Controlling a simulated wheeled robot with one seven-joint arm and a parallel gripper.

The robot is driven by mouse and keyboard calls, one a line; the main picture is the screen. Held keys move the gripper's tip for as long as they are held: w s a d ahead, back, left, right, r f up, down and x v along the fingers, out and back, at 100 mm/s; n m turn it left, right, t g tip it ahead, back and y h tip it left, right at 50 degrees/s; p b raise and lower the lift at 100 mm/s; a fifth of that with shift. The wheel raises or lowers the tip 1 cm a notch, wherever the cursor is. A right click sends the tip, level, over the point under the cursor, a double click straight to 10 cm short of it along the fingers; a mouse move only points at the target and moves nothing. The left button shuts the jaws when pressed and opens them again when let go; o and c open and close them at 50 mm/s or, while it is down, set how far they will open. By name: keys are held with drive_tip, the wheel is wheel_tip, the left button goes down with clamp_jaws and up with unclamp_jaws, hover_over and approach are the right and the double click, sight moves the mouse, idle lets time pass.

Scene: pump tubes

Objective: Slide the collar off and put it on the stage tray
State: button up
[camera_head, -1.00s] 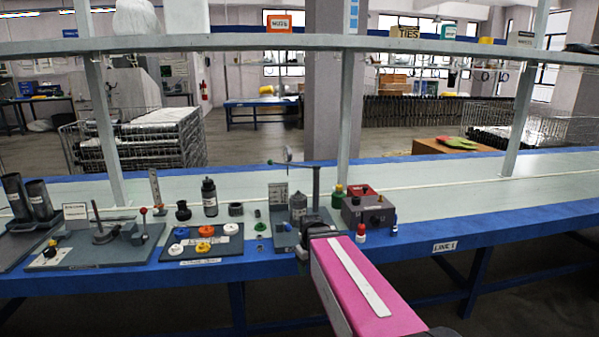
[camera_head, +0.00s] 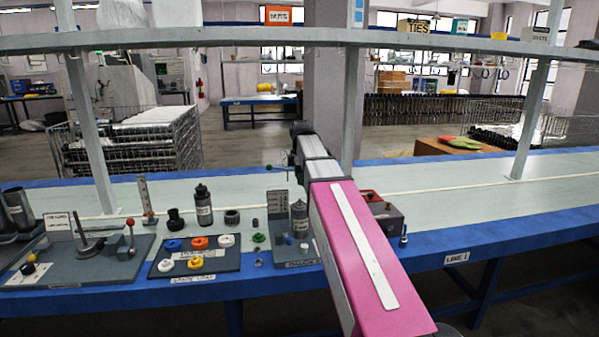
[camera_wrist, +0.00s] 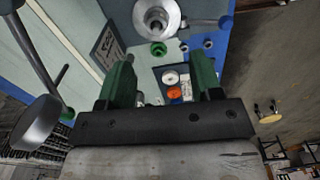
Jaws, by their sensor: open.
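My gripper (camera_wrist: 162,78) is open, with two green fingers apart and nothing between them in the wrist view. It is above the bench; the head view does not show its fingertips clearly. A grey bottle-like tube (camera_head: 299,217) stands on the right fixture. From above, the wrist view shows a round silver part (camera_wrist: 157,17) with a dark centre there, beyond the fingertips. I cannot tell which part is the collar. The tray labelled as stage (camera_head: 225,264) lies left of that fixture, holding blue, orange, white and yellow rings.
A thin lever arm with a disc (camera_wrist: 38,122) stands at the left of the wrist view. A fixture with a red-knobbed lever (camera_head: 130,232), a dark bottle (camera_head: 203,207) and a red-and-grey box (camera_head: 384,217) stand on the bench.

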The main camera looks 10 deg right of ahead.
sight(300, 203)
drive_tip(key=f, duration=0.9)
drive_tip(key=shift+w+f, duration=0.3)
drive_tip(key=shift+f, duration=0.1)
clamp_jaws()
drive_tip(key=shift+r, duration=0.85)
idle(0.8)
drive_tip(key=shift+r, duration=2.1)
